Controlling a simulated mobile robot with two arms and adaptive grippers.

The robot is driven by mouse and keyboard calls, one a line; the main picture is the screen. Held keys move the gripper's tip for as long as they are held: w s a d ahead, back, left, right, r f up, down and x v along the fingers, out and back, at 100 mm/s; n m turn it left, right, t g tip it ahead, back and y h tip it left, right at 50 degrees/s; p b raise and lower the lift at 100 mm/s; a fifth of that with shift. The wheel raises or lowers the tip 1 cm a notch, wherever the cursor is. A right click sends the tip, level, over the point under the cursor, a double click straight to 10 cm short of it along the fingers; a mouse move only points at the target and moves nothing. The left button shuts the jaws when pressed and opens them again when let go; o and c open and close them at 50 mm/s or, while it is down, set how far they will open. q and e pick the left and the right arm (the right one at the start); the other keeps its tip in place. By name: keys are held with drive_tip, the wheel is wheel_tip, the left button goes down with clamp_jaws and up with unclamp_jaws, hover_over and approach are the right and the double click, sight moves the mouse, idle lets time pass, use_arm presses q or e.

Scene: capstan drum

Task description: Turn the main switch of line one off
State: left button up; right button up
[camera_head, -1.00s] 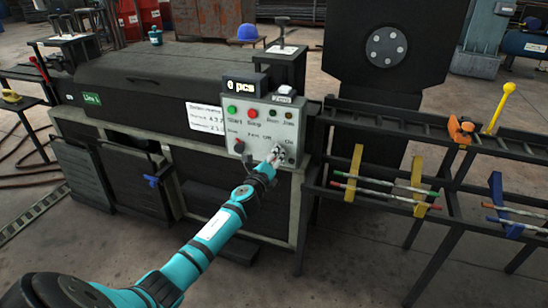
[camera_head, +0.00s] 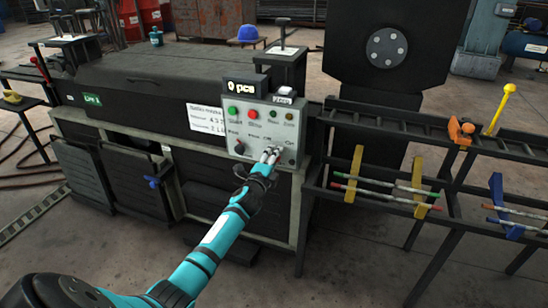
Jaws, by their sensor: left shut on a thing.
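The grey control panel (camera_head: 262,129) of the machine marked Line 1 carries a green Start button (camera_head: 232,110), a red button (camera_head: 253,113) and small lamps at its upper right. My left gripper (camera_head: 270,154) reaches up to the lower right part of the panel, by the Off and On lettering. Its fingers are shut on the main switch, which they mostly hide, so I cannot read its position. My right gripper is not in view.
A black display box (camera_head: 246,86) stands above the panel. A rack (camera_head: 400,150) with yellow and blue brackets and striped rods extends to the right. A yellow-knobbed lever (camera_head: 501,108) rises from it. The floor in front of the machine is mostly clear.

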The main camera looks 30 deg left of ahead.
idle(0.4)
use_arm(q)
drive_tip(key=o, duration=1.2)
drive_tip(key=shift+c, duration=0.2)
drive_tip(key=v, duration=1.2)
drive_tip(key=shift+s+f, duration=0.1)
drive_tip(key=shift+f, duration=0.05)
